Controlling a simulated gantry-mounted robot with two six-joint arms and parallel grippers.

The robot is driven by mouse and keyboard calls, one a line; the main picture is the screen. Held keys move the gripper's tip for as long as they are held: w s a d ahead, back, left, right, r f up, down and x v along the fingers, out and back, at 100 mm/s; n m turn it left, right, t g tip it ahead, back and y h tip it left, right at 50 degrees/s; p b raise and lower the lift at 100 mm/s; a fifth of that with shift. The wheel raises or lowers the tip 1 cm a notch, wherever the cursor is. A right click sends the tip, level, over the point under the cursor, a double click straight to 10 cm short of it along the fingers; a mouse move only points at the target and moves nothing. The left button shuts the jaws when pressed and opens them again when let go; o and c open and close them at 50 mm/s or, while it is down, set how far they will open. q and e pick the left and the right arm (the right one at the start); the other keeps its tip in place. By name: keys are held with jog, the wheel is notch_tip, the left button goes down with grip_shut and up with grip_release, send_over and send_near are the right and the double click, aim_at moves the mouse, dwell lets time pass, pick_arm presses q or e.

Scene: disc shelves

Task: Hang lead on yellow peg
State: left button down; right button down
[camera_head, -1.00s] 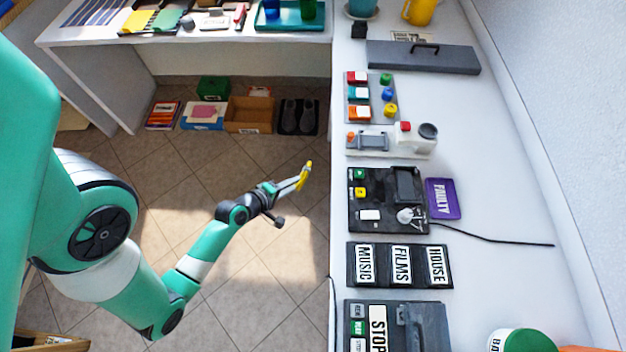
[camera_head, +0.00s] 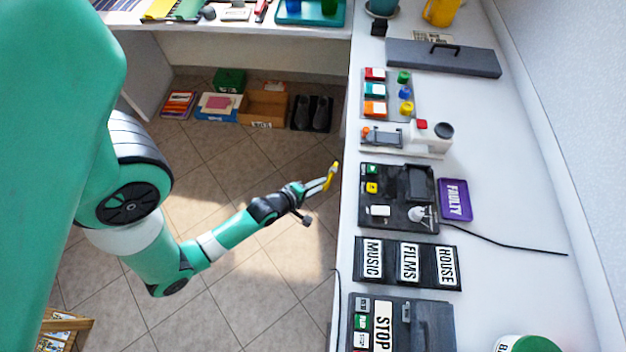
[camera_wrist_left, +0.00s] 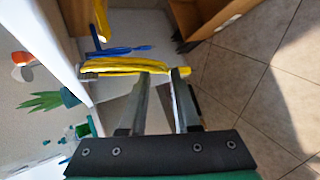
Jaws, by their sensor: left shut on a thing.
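My left gripper (camera_wrist_left: 165,74) is shut on a yellow lead (camera_wrist_left: 120,68), a long bundle lying across between and past the fingertips. In the head view the gripper (camera_head: 325,183) shows with the yellow lead (camera_head: 331,173) above the floor, just left of the right-hand bench edge. In the wrist view a blue strand (camera_wrist_left: 122,50) and another yellow piece (camera_wrist_left: 101,18) show beside the held lead, near the white bench front. I cannot tell which part is the yellow peg. My right gripper is not in view.
The white bench (camera_head: 510,200) carries a black panel (camera_head: 398,198), a purple FAULTY card (camera_head: 455,200) and labelled black boxes (camera_head: 408,264). Shoes (camera_head: 312,112) and a cardboard box (camera_head: 263,105) stand on the floor under the back bench.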

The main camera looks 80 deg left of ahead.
pick_arm(q)
jog(key=shift+w+d+f+b, duration=0.1)
jog(key=shift+w+f+b, duration=0.1)
jog(key=shift+w+b, duration=0.35)
jog(key=shift+w+d+b, duration=0.15)
jog(key=shift+w+b, duration=0.6)
jog(key=shift+w, duration=0.15)
jog(key=shift+w+d+f+b, duration=0.15)
jog(key=shift+w+b, duration=0.4)
jog(key=shift+w, duration=0.3)
jog(key=shift+w+d+f+b, duration=0.1)
jog(key=shift+w+d+b, duration=0.1)
jog(key=shift+w+b, duration=0.5)
jog(key=shift+w+d+f+b, duration=0.15)
jog(key=shift+w+b, duration=0.25)
jog(key=shift+w, duration=0.55)
jog(key=c, duration=0.6)
grip_release()
jog(key=shift+o, duration=0.2)
